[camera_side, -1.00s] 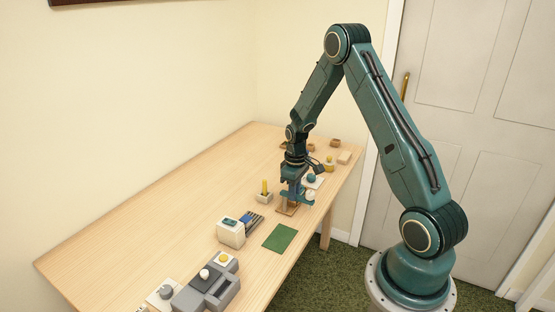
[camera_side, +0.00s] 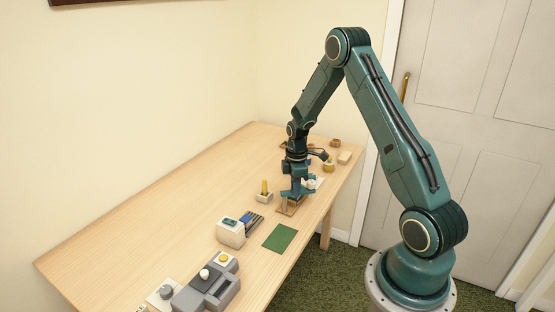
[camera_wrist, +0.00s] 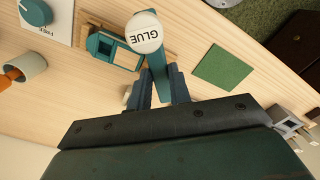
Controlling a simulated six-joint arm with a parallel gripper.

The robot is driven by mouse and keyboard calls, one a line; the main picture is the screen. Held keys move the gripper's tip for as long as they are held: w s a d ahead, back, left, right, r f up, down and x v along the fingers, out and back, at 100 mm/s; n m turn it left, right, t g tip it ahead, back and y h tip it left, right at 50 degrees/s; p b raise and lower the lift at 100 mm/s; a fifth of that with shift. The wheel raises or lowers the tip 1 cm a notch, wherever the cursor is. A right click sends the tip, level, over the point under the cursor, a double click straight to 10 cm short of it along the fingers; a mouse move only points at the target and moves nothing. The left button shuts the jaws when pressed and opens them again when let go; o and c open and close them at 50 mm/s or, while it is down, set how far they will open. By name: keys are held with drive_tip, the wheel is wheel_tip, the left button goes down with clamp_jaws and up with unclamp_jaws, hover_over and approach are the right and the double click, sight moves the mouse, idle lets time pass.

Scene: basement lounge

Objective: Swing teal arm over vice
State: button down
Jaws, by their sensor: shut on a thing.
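The teal arm (camera_wrist: 156,72) is a slim bar with a white round cap marked GLUE (camera_wrist: 145,32) at its end. My gripper (camera_wrist: 160,88) is shut on the bar, with one finger on each side of it. The vice (camera_wrist: 103,48) is a teal frame on a wooden base, left of the cap in the wrist view. The cap overlaps the vice's right end in that view, and part of the vice is hidden. In the side view my gripper (camera_side: 297,190) stands above the wooden base (camera_side: 287,211), with the white cap (camera_side: 309,185) just right of it.
A green mat (camera_side: 280,237) lies in front of the vice. A holder with a yellow stick (camera_side: 264,194) stands to the left. A white box (camera_side: 231,233) and a grey machine (camera_side: 208,288) are nearer the camera. A white panel with a teal knob (camera_wrist: 36,12) lies beyond the vice.

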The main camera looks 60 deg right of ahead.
drive_tip(key=n, duration=0.2)
drive_tip(key=w+n, duration=0.1)
drive_tip(key=d+n, duration=0.1)
drive_tip(key=n, duration=0.1)
drive_tip(key=shift+w+n, duration=0.2)
drive_tip(key=shift+n, duration=0.1)
drive_tip(key=shift+w+d+n, duration=0.1)
drive_tip(key=shift+w+n, duration=0.25)
drive_tip(key=shift+n, duration=0.75)
drive_tip(key=shift+w+n, duration=0.3)
drive_tip(key=shift+n, duration=0.8)
drive_tip(key=c, duration=1.3)
unclamp_jaws()
wheel_tip(320, 180, up, 14)
drive_tip(key=shift+f, duration=0.1)
